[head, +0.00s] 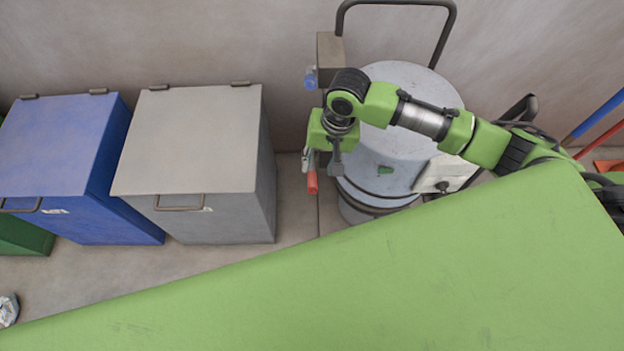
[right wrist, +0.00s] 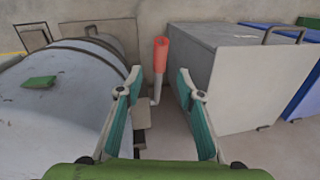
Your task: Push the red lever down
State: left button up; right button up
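The red lever (head: 312,183) shows in the head view at the left side of the grey-blue drum-shaped machine (head: 400,85). In the right wrist view its red handle (right wrist: 161,54) points up in the picture, on a bent pale metal rod. My right gripper (head: 322,164) hangs beside the machine, close to the lever. In the right wrist view the two teal-padded fingers of my right gripper (right wrist: 159,78) are spread apart and hold nothing. The lever appears in the gap between them; I cannot tell whether it is touched. My left gripper is not in view.
A grey lidded bin (head: 190,145) stands left of the machine, with a blue bin (head: 60,150) beside it. A bent dark handrail (head: 447,35) rises behind the machine. A blue knob (head: 310,81) sits above the lever. A narrow floor gap separates the grey bin and machine.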

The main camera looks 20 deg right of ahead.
aim_at(313, 181)
jog(key=f, duration=0.3)
jog(key=a+f, duration=0.1)
jog(key=f, duration=0.5)
jog(key=shift+w+a+f, duration=0.25)
jog(key=shift+w+a, duration=0.05)
jog(key=shift+a, duration=0.05)
grip_shut()
jog(key=shift+s+f+p, duration=0.1)
jog(key=shift+s+p, duration=0.1)
jog(key=shift+p, duration=0.1)
notch_tip(313, 181, down, 8)
jog(key=s+t+h+p, duration=0.1)
jog(key=t+p, duration=0.1)
jog(key=t, duration=0.3)
jog(key=shift+s+a+r, duration=0.2)
jog(key=shift+a+r, duration=0.05)
jog(key=shift+a, duration=0.05)
